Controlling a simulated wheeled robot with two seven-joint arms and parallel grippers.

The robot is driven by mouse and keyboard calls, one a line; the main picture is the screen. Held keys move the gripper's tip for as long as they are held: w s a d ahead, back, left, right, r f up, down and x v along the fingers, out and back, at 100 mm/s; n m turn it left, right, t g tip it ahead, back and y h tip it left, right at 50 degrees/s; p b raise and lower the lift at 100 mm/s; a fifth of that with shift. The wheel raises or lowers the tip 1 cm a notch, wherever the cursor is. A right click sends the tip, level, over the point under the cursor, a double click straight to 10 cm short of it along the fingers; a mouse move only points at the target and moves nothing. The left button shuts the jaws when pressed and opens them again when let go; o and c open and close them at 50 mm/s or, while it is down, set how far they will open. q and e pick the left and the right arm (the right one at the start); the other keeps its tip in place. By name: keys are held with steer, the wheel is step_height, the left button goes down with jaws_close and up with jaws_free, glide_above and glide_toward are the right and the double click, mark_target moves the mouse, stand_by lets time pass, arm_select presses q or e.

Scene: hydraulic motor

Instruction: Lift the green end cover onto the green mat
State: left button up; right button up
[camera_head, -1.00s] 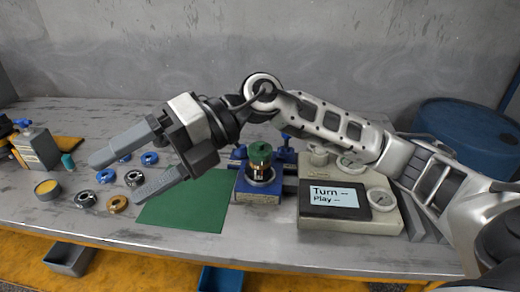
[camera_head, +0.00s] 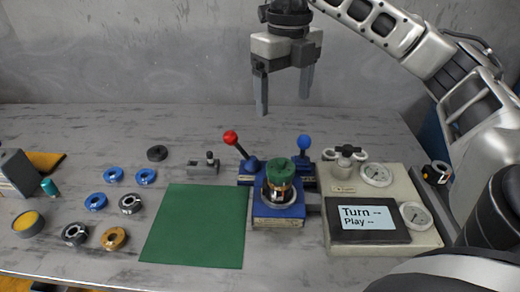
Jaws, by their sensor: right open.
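The green end cover (camera_head: 281,169) sits on top of the motor, which stands upright in the blue fixture (camera_head: 279,218) on the table. The green mat (camera_head: 196,228) lies flat and empty just left of the fixture. My right gripper (camera_head: 284,108) hangs fingers down above and behind the fixture, higher than the cover and apart from it. Its two fingers are spread, with nothing between them. My left gripper is not in view.
A red-knobbed lever (camera_head: 231,138) and a blue-knobbed lever (camera_head: 304,142) stand up behind the cover. A display box with gauges (camera_head: 368,235) stands to the right. Blue, dark and orange rings (camera_head: 114,238) lie left of the mat.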

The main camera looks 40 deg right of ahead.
step_height(320, 180, down, 3)
steer(key=w+b, duration=0.1)
steer(key=b, duration=0.4)
glide_above(281, 161)
step_height(281, 161, down, 7)
steer(key=shift+w+a+f, duration=0.1)
steer(key=shift+w+a, duration=0.05)
steer(key=shift+f, duration=0.75)
steer(key=f, duration=0.3)
steer(key=shift+s+f, duration=0.25)
steer(key=shift+f, duration=0.35)
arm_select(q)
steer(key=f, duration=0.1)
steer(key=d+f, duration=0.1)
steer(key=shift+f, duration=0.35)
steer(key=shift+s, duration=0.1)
arm_select(e)
steer(key=shift+c, duration=0.3)
